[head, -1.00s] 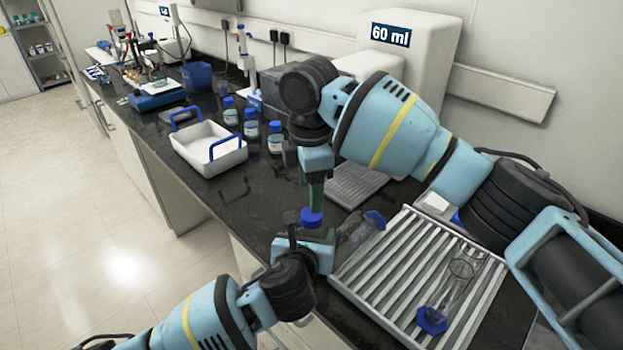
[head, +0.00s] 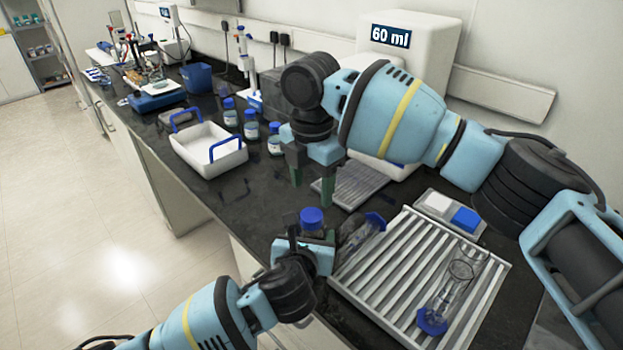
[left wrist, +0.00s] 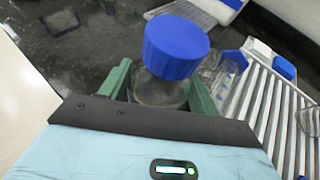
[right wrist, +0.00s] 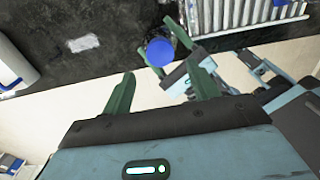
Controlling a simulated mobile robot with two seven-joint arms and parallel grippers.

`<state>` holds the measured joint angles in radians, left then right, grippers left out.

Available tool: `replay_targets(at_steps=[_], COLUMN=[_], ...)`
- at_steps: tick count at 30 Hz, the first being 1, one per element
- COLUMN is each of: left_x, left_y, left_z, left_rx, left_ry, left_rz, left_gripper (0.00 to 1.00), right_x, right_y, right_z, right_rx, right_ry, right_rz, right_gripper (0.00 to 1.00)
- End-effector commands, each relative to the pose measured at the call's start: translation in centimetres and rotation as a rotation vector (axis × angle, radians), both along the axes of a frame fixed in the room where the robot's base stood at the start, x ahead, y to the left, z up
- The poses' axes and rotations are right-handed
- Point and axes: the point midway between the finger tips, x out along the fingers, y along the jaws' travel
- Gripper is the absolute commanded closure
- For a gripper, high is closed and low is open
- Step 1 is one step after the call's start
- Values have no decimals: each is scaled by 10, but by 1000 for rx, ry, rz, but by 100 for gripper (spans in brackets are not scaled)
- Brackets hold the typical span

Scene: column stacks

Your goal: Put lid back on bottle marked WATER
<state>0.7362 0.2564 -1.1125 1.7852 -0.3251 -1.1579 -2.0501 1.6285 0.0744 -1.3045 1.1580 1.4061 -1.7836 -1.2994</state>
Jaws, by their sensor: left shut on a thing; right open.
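A clear bottle (left wrist: 160,92) stands upright between the green fingers of my left gripper (left wrist: 160,88), which is shut on it. A blue lid (left wrist: 175,45) sits on top of the bottle's mouth; how tightly it is seated I cannot tell. The lid also shows in the head view (head: 312,218) and in the right wrist view (right wrist: 160,52). No WATER label is visible on this bottle. My right gripper (head: 311,194) is open and empty, above and behind the lid in the head view, apart from it.
A ribbed white rack (head: 400,290) with glass cylinders on blue bases lies right of the held bottle. A white tray (head: 205,150) with blue handles and several blue-capped bottles (head: 250,128) stand further back. A dispenser marked 60 ml (head: 415,60) stands against the wall.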

Motion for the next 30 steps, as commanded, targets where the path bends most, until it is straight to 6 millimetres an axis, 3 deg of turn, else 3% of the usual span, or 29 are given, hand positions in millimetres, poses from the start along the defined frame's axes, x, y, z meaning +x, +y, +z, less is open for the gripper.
replay_targets(at_steps=[15,28,30], left_x=[0,0,0], left_y=[0,0,0], left_z=[0,0,0], left_rx=[0,0,0], left_ry=[1,1,1], left_rz=[0,0,0], left_gripper=[100,100,100], right_x=[0,0,0], right_y=[-1,-1,-1], right_z=[-66,-74,-74], right_rx=[-1,-1,-1], right_ry=[2,1,1], right_rz=[-3,-3,-3], right_gripper=[40,40,48])
